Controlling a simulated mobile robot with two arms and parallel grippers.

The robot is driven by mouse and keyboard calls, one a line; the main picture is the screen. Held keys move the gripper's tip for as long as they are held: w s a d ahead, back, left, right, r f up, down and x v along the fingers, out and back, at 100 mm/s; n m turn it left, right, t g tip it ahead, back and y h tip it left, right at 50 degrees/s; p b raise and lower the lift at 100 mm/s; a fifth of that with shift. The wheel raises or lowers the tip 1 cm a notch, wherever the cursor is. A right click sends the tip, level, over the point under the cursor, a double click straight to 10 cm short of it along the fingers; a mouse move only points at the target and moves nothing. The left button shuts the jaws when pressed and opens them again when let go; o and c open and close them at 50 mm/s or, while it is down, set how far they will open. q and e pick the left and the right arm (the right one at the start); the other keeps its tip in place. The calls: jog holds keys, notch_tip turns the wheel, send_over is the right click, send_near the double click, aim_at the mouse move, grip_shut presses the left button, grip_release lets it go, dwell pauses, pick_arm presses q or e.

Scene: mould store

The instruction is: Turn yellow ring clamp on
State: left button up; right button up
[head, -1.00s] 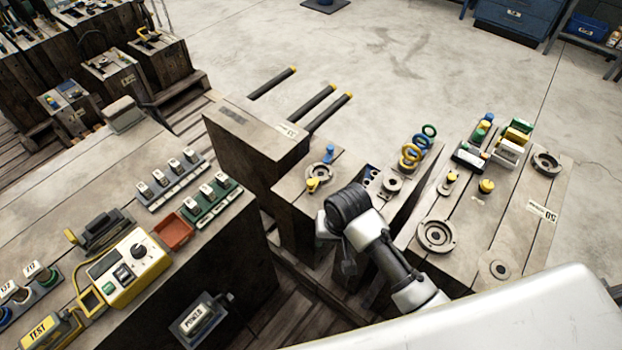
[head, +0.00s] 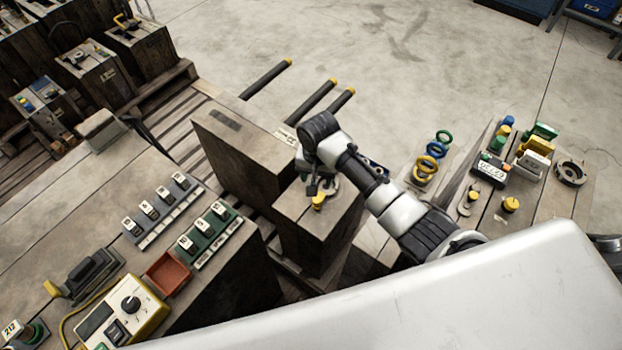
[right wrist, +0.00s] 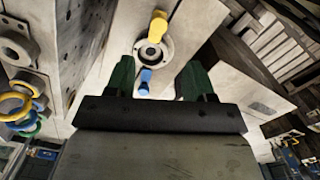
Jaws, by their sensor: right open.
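The yellow ring clamp (head: 319,200) is a small yellow-handled lever at the near rim of a round metal ring on a block top. The right wrist view shows the yellow clamp (right wrist: 158,26) at the far side of the ring (right wrist: 153,50), beyond the fingertips. A blue clamp (right wrist: 145,79) is at the ring's opposite side, in line with the gap between the fingers. My right gripper (right wrist: 158,64) is open and empty above the block. In the head view the right gripper (head: 321,183) partly hides the ring. My left gripper is not in view.
Yellow, blue and green rings (head: 432,156) stand on the block to the right. A tall block (head: 240,155) stands close on the left. A bench with a yellow control box (head: 122,310) and a red tray (head: 168,272) is at lower left.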

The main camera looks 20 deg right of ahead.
aim_at(317, 199)
jog(key=f, duration=0.3)
jog(key=f+b, duration=0.1)
jog(key=f, duration=0.3)
jog(key=f+b, duration=0.1)
jog(key=f, duration=0.2)
jog(key=shift+s+f, duration=0.2)
jog(key=shift+s, duration=0.1)
jog(key=shift+c, duration=0.2)
jog(key=c, duration=0.9)
jog(key=shift+r+n+p, duration=0.1)
jog(key=shift+n+p, duration=0.4)
jog(key=shift+n, duration=0.1)
jog(key=o, duration=0.9)
jog(key=shift+o, duration=0.2)
